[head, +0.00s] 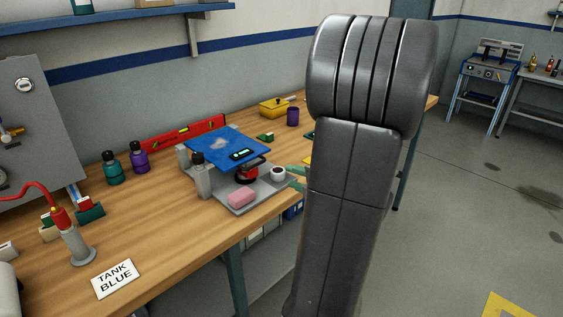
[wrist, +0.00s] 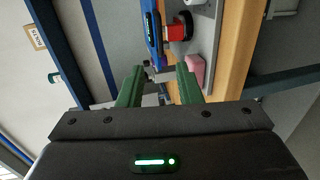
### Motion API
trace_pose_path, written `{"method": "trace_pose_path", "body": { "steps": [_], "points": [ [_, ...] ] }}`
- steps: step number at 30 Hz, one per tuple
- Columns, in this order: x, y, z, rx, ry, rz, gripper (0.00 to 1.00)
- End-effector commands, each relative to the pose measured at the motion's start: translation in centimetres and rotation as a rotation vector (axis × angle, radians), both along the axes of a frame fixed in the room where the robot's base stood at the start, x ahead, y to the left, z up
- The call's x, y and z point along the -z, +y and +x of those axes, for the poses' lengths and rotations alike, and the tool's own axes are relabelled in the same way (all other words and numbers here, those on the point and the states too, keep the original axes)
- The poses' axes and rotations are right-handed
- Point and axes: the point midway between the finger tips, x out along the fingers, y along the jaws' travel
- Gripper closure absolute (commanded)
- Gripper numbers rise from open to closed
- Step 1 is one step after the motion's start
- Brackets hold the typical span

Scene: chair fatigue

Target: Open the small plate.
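A flat blue plate (head: 225,147) with a small dark display sits tilted above a grey base plate (head: 262,197) on the bench. I cannot tell for sure whether it is the small plate. The wrist view shows the blue plate edge-on (wrist: 153,40), with a red and black part (wrist: 178,30) beside it. My gripper's green fingers (wrist: 159,75) are apart, with grey parts visible beyond the gap and nothing clearly held. In the head view the green fingers (head: 298,178) show at the base plate's right side, partly hidden by my arm.
A pink sponge (head: 241,197), white cup (head: 278,173) and grey bottle (head: 202,180) are on or beside the base. Teal (head: 113,170) and purple (head: 139,158) bottles and a red level (head: 184,132) stand behind. The bench's front left is mostly clear around the TANK BLUE sign (head: 115,279).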

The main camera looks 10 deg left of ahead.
Motion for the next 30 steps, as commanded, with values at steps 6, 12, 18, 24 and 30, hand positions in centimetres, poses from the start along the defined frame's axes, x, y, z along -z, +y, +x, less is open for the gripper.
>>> {"method": "trace_pose_path", "body": {
  "steps": [6, 12, 18, 24, 30],
  "points": [
    [0.4, 1.5, 1.1, -0.005, 0.001, 0.001, 0.68],
    [1.0, 3.7, 2.7, -0.006, 0.002, 0.001, 0.68],
    [1.6, 6.0, 4.5, -0.005, 0.002, 0.001, 0.68],
    [2.2, 8.4, 6.4, -0.003, 0.003, 0.001, 0.68],
    [2.7, 10.0, 7.8, -0.001, 0.002, 0.001, 0.68]
  ]
}}
